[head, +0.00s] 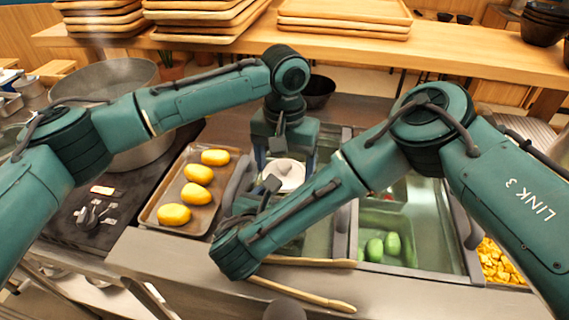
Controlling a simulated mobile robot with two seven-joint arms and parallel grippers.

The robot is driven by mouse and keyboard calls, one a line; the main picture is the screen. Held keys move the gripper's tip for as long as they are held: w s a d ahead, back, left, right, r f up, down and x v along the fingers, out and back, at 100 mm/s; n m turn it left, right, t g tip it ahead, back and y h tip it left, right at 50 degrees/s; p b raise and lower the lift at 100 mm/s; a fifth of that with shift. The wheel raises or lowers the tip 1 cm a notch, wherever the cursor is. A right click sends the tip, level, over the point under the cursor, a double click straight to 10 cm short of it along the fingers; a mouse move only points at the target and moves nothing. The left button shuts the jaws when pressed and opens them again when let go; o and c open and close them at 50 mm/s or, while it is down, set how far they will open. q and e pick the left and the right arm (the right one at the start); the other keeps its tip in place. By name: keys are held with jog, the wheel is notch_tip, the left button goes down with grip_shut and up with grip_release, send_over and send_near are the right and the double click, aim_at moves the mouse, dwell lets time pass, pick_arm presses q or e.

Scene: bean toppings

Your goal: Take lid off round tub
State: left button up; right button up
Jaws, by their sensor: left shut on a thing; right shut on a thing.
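A white round lid (289,176) with a small knob shows at the middle of the head view. My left gripper (285,166) comes down on it from above, its fingers on either side, shut on the lid. My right gripper (256,184) reaches in from the front, beside and just left of the lid. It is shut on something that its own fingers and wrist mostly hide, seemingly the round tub. The tub's body is hidden behind my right arm and gripper, so I cannot tell whether the lid touches it.
A tray (150,215) of yellow potato-like items lies to the left, beside a large metal pot (135,150). Right are sunken bins with green items (384,247) and yellow cubes (497,263). Wooden sticks (310,263) lie at the counter's front. Wooden trays (345,14) are stacked behind.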

aim_at(285, 163)
pick_arm(q)
jog(key=shift+r, duration=2.05)
pick_arm(e)
jog(key=o, duration=1.5)
jog(key=shift+c, duration=0.2)
jog(key=shift+s, duration=0.1)
